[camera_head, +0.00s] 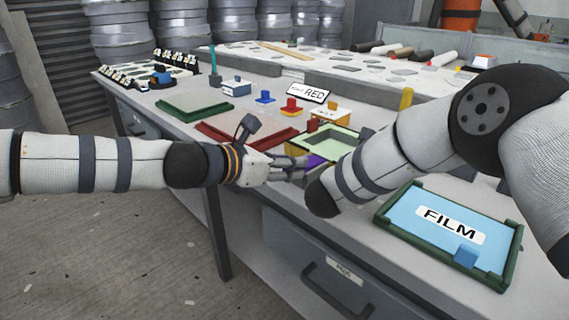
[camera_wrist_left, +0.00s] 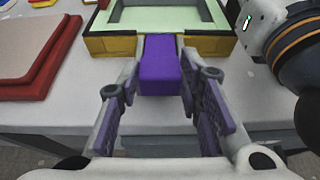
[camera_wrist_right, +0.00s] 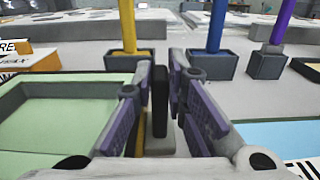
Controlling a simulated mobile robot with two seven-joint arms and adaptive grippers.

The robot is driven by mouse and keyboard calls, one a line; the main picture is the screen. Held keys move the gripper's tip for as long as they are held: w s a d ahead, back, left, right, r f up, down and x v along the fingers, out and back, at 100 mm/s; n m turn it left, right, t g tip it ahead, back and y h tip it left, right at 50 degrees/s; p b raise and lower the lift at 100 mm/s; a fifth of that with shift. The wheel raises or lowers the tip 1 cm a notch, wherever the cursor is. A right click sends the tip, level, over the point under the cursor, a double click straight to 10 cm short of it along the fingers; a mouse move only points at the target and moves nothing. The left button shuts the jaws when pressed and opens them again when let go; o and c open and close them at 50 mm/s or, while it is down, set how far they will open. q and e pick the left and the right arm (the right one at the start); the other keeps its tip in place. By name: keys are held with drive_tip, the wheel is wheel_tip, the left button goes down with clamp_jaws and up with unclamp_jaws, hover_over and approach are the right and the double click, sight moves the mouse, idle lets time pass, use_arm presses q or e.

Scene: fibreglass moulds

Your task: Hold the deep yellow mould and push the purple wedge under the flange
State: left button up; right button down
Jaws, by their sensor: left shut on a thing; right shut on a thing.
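The deep yellow mould (camera_wrist_left: 110,45), with a pale green inside, sits near the table's front edge. It also shows in the head view (camera_head: 352,131), partly behind my right arm. The purple wedge (camera_wrist_left: 160,70) is between the fingers of my left gripper (camera_head: 298,166), which is shut on it. The wedge's far end meets the mould's near yellow side; I cannot tell how far it is under the flange. My right gripper (camera_wrist_right: 165,75) is shut at the mould's side, with a dark upright piece between its fingers. In the head view my right forearm hides it.
A red mould (camera_head: 235,136) and a green mould (camera_head: 195,106) lie to the left. A blue FILM tray (camera_head: 393,219) with a green frame lies at front right. Blocks with upright coloured sticks (camera_wrist_right: 205,65) stand beyond the right gripper.

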use_arm(q)
drive_tip(key=shift+w+d, duration=0.3)
drive_tip(key=shift+d, duration=0.15)
idle(0.9)
drive_tip(key=o, duration=1.3)
drive_tip(key=v, duration=1.2)
